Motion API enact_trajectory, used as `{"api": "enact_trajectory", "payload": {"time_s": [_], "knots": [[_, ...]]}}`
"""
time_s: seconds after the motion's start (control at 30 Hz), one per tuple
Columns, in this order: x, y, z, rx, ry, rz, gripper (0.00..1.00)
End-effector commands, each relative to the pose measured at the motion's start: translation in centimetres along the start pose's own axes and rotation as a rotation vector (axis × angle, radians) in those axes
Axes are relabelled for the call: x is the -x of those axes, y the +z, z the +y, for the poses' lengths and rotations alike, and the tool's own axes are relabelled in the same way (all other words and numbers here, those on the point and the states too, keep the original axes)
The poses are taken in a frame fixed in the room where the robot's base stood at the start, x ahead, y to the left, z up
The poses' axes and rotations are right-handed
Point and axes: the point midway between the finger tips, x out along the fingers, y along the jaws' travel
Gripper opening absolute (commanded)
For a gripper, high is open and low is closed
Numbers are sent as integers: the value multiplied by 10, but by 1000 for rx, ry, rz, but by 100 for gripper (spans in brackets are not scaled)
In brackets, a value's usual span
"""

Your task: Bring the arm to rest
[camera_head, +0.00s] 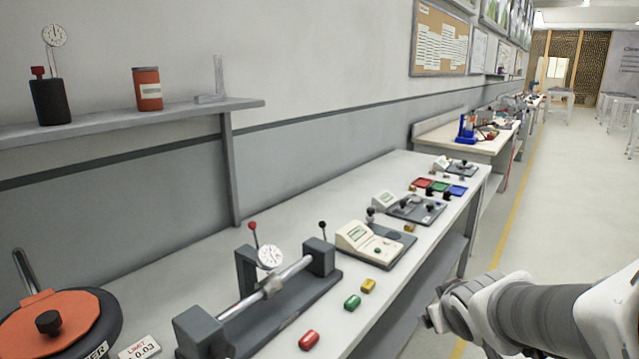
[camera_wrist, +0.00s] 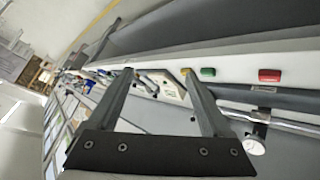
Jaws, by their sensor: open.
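My gripper (camera_head: 433,312) is at the lower right of the head view, beside the front edge of the workbench (camera_head: 150,279). My arm reaches in from the right edge. In the wrist view my gripper (camera_wrist: 158,74) shows two fingers spread wide apart with nothing between them. The bench parts appear beyond the fingers and do not touch them. The gripper is apart from every object on the bench.
The bench holds a gauge fixture (camera_head: 268,286), a red block (camera_head: 309,340), a green block (camera_head: 352,302), a yellow block (camera_head: 368,285) and a white meter box (camera_head: 367,240). The aisle floor (camera_head: 560,200) at right is clear.

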Motion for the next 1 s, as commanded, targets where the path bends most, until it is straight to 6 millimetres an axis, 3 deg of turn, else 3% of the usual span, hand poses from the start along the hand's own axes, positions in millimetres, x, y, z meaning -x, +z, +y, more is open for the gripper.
{"api": "enact_trajectory", "payload": {"time_s": [0.13,0.3,0.57,1.0], "knots": [[48,18,-11,-130,-10,-109,84],[100,41,-39,-237,-99,-212,84],[164,68,-71,-285,-217,-277,84],[238,-6,-33,-286,-212,-285,84]]}}
